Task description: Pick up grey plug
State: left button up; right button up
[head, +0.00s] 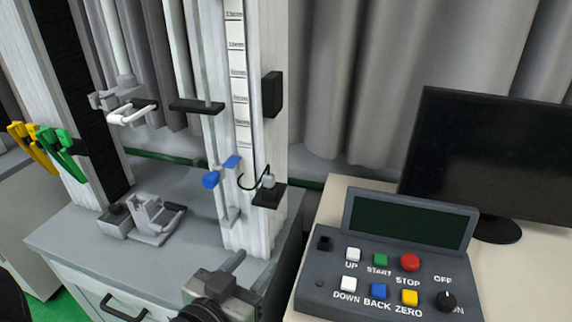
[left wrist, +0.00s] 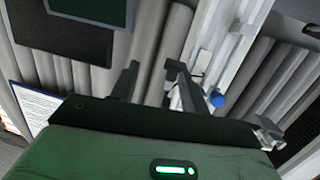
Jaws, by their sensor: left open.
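The small grey plug (head: 268,181) sits on a black bracket (head: 269,197) on the right side of the white tower column in the head view. A thin black cable loops from the plug to the left and up. My left gripper (head: 226,272) is at the bottom centre of the head view, below and nearer than the plug, and apart from it. In the left wrist view the two fingers of my left gripper (left wrist: 153,78) stand open with nothing between them. I cannot make out the plug clearly there. My right gripper is not in view.
A control box (head: 385,255) with coloured buttons and a monitor (head: 490,160) stand on the desk at right. The tower stands on a grey cabinet (head: 75,240). Blue clamps (head: 220,172) and a black block (head: 271,94) are on the column. Green and yellow clips (head: 62,150) hang at left.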

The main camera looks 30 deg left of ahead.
pick_arm(q)
jog(key=a+r+t+y, duration=0.2)
jog(key=a+r, duration=0.1)
jog(key=r, duration=0.4)
send_near(267, 179)
jog(key=shift+n, duration=0.4)
jog(key=w, duration=0.1)
jog(key=w+a, duration=0.1)
jog(key=w, duration=0.2)
jog(key=shift+w+a+r, duration=0.2)
jog(key=shift+w+r, duration=0.05)
jog(key=shift+w, duration=0.55)
jog(key=w, duration=0.4)
jog(key=shift+w+a+p, duration=0.15)
jog(key=shift+w+p, duration=0.1)
jog(key=shift+p, duration=0.1)
jog(key=shift+w, duration=0.25)
jog(key=shift+f, duration=0.1)
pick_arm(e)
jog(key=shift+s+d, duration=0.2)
pick_arm(q)
jog(key=c, duration=0.8)
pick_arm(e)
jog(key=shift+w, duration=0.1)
